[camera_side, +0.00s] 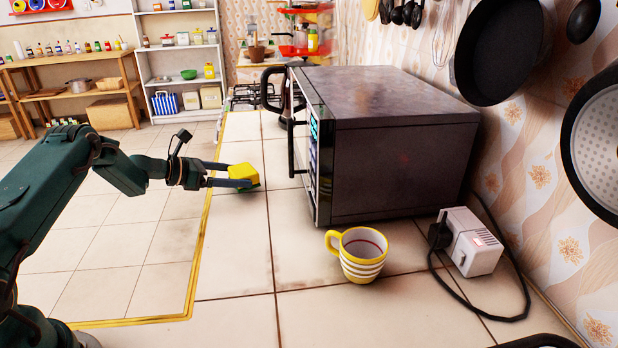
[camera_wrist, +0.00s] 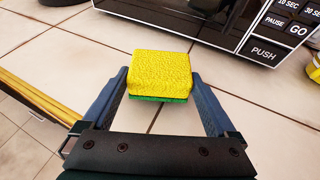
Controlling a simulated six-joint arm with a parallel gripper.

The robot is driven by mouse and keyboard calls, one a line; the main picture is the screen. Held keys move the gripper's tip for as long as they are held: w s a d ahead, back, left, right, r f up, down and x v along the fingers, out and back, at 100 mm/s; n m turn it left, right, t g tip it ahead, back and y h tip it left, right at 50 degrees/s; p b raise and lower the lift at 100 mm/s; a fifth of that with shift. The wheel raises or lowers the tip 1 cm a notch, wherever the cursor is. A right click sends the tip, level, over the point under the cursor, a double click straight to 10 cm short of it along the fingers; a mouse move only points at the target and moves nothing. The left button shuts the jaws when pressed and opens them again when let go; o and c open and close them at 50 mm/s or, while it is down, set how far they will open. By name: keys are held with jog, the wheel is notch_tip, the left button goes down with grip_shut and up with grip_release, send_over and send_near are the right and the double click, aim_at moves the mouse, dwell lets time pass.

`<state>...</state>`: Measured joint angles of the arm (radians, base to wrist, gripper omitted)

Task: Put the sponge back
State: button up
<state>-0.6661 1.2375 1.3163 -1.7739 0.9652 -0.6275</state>
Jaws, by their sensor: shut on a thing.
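A yellow sponge with a green underside (camera_side: 243,173) is between the fingers of my gripper (camera_side: 236,183), over the tiled counter left of the microwave. In the wrist view, the sponge (camera_wrist: 160,73) sits between the two blue fingertips of my gripper (camera_wrist: 160,85), yellow side up. My gripper is shut on it. Whether the sponge touches the counter or hangs just above it, I cannot tell.
A dark microwave (camera_side: 400,150) stands right of the sponge. A striped yellow-and-white mug (camera_side: 358,256) and a white socket box with a black cable (camera_side: 468,243) are in front of it. Pans (camera_side: 500,50) hang on the right wall.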

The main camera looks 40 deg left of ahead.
jog(key=shift+f, duration=0.9)
jog(key=o, duration=1)
jog(key=shift+f, duration=0.15)
jog(key=shift+c, duration=0.2)
